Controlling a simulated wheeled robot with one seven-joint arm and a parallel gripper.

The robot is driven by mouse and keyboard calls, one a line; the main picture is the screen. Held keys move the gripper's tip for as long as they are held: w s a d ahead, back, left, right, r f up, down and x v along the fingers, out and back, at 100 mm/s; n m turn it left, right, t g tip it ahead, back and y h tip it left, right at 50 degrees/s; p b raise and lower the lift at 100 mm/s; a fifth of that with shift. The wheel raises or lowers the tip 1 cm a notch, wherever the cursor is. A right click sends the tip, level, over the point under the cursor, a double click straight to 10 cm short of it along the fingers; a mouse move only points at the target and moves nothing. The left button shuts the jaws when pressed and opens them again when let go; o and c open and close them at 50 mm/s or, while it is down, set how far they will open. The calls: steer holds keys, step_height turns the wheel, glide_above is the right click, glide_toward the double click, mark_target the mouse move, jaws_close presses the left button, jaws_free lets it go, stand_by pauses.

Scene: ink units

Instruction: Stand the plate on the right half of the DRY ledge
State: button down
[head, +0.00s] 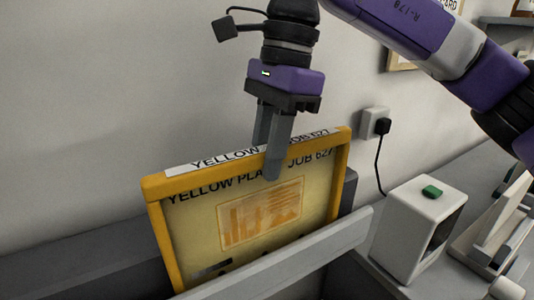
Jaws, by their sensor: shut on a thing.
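The plate (200,225) is a yellow-framed panel marked "YELLOW PLA…" and "JOB 627", with a label along its top edge. It stands nearly upright, a little tilted in the picture. My gripper (272,160) points down and is shut on the middle of its top edge, one finger in front of the plate. The plate's lower edge is hidden behind a grey rail (285,266). I cannot tell whether the plate rests on anything. No DRY sign can be read in this view.
A white box with a green button (430,192) stands on the grey bench to the right. A black plug (382,125) sits in the wall socket, its cord hanging down behind the box. A pale device (490,235) is at the far right. The wall is close behind the plate.

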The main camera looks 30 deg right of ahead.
steer(key=shift+f, duration=0.2)
steer(key=c, duration=1.2)
jaws_free()
steer(key=shift+o, duration=0.2)
steer(key=shift+d+r+b, duration=0.1)
steer(key=shift+d+r, duration=0.15)
steer(key=shift+r, duration=1.05)
steer(key=shift+d+r+b, duration=0.1)
steer(key=shift+d+r, duration=0.2)
steer(key=shift+r, duration=0.95)
steer(key=shift+d+r+b, duration=0.1)
steer(key=shift+d+r, duration=0.15)
steer(key=shift+r, duration=1.05)
step_height(320, 180, up, 5)
steer(key=p, duration=0.4)
steer(key=shift+p, duration=0.35)
